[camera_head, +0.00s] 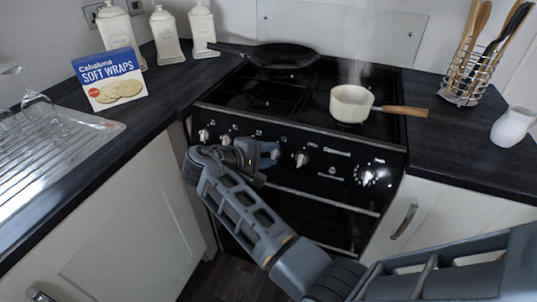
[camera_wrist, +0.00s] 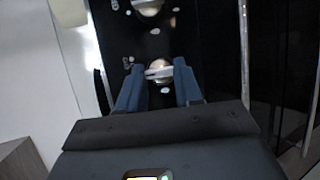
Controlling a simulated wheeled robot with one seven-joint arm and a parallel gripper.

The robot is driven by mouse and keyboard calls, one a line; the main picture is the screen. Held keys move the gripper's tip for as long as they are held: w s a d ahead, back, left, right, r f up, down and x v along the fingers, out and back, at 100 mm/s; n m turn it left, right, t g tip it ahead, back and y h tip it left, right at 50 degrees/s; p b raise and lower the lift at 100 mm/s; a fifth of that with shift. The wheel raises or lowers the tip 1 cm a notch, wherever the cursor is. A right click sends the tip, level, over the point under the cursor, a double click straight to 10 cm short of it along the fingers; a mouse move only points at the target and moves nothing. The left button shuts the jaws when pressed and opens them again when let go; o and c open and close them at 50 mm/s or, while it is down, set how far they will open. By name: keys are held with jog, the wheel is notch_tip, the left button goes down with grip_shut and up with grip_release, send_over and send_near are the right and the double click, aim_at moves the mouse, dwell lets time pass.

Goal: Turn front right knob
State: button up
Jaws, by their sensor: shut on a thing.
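The black stove (camera_head: 330,150) has a row of pale knobs along its front panel. My gripper (camera_head: 268,154) is at this panel, left of its middle, with its blue fingers against it. In the wrist view my gripper (camera_wrist: 158,85) has one finger on each side of a metallic stove knob (camera_wrist: 158,69) and is shut on it. The head view mostly hides that knob behind the gripper. Another knob (camera_head: 302,159) shows just right of the gripper, and a larger knob (camera_head: 367,176) sits at the far right. I cannot tell for certain which knob is held.
A cream saucepan (camera_head: 351,104) steams on the right of the hob, its wooden handle pointing right. A dark frying pan (camera_head: 282,55) sits at the back left. A soft wraps box (camera_head: 110,80) stands on the left counter. A utensil rack (camera_head: 470,78) and white jug (camera_head: 513,126) stand right.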

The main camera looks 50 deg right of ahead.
dwell(0.4)
jog(key=o, duration=1)
jog(key=shift+o, duration=0.2)
jog(key=v, duration=0.7)
jog(key=shift+a+b, duration=0.3)
jog(key=shift+a, duration=0.1)
